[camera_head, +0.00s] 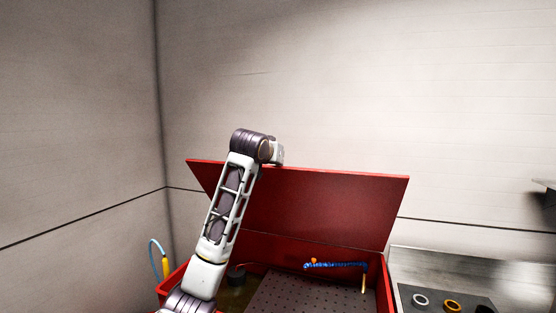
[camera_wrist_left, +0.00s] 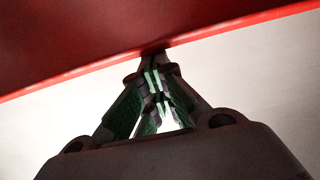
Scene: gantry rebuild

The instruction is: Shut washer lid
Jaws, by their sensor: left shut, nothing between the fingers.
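The red washer lid (camera_head: 325,205) stands raised and leans back at the rear of the red washer tub (camera_head: 384,288). My left arm reaches up across the lid's left side, with its wrist at the lid's top edge. The left gripper is hidden in the head view. In the left wrist view, the left gripper (camera_wrist_left: 154,62) is shut with nothing between its fingers. Its fingertips are at the edge of the red lid (camera_wrist_left: 110,40), touching it or very close. My right gripper is not in view.
Inside the washer are a perforated dark plate (camera_head: 305,293) and a blue coiled hose (camera_head: 335,265). A yellow nozzle with a blue hose (camera_head: 164,266) is at the left rim. A metal counter (camera_head: 460,268) with several rings stands right. Pale walls are behind.

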